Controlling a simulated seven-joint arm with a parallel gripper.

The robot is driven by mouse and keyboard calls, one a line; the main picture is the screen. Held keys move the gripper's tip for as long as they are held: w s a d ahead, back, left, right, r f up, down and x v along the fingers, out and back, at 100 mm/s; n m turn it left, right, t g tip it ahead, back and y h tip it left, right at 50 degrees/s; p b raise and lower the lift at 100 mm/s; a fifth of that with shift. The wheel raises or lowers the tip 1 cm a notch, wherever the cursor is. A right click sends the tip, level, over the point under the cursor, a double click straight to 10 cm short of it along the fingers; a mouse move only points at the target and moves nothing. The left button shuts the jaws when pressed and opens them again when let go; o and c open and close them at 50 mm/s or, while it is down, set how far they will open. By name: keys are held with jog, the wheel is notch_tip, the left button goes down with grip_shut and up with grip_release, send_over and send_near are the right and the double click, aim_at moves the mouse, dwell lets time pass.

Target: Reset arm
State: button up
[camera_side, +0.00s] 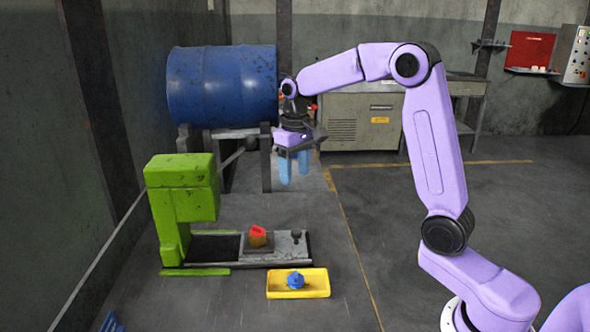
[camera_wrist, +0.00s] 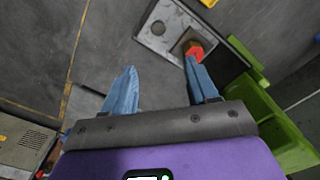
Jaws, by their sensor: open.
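A red and orange block (camera_side: 257,236) sits on the press's grey sliding plate (camera_side: 283,255), outside the press. In the wrist view the block (camera_wrist: 194,49) shows just beyond the right fingertip, well below it. A blue part (camera_side: 295,280) lies in the yellow tray (camera_side: 318,285) in front of the plate. The tray is only partly in the wrist view.
A blue barrel (camera_side: 222,85) lies on a stand behind the press, close to my gripper's left in the side view. A grey cabinet (camera_side: 361,118) stands at the back. The floor right of the press is clear.

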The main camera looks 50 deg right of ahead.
jog(key=shift+a, duration=0.1)
jog(key=s+a+n, duration=0.6)
jog(key=s+a, duration=0.4)
jog(key=s, duration=0.3)
jog(key=s+f+n, duration=0.2)
jog(key=s+n, duration=0.1)
jog(key=s, duration=0.7)
jog(key=s+f+n, duration=0.2)
jog(key=s+n, duration=0.1)
jog(key=s, duration=0.7)
jog(key=shift+d+f+n, duration=0.25)
jog(key=shift+d+n, duration=0.05)
